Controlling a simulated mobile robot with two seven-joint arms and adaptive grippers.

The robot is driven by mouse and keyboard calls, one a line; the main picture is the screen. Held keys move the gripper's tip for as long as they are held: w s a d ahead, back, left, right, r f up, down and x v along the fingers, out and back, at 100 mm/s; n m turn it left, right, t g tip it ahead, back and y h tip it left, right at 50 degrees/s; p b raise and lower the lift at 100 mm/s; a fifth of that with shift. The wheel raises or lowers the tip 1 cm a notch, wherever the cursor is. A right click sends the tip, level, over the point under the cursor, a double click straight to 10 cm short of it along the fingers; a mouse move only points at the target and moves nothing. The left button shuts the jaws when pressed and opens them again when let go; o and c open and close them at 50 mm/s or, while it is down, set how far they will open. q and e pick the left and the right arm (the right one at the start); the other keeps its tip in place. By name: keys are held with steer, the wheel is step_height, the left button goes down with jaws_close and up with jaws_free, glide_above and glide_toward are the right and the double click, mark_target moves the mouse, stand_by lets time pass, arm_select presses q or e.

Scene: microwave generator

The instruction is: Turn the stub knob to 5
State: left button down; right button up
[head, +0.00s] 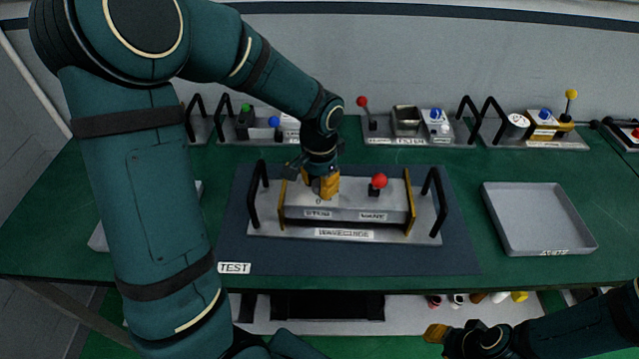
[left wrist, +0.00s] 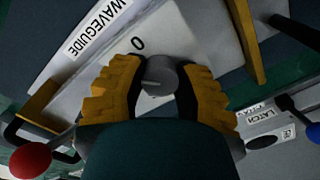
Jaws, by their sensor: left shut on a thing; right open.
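The stub knob (left wrist: 160,75) is a small dark grey round knob on top of the waveguide unit (head: 345,206). A "0" mark shows beside it in the left wrist view. My left gripper (head: 323,184) is over the unit's left part, its yellow fingers on both sides of the knob and shut on it; it also shows in the left wrist view (left wrist: 158,85). The gripper hides the knob in the head view. No "5" mark is visible. My right gripper (head: 437,333) is open and empty at the lower right, in front of the table.
A red ball-topped vane lever (head: 379,181) stands right of the knob. Black handles flank the unit, which sits on a dark mat (head: 260,262). A grey tray (head: 489,213) lies at right. Other modules with knobs and levers line the table's back.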

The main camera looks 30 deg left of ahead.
stand_by(0.4)
arm_select(q)
steer(key=c, duration=0.6)
jaws_free()
steer(key=shift+r, duration=0.1)
step_height(320, 180, up, 12)
stand_by(0.3)
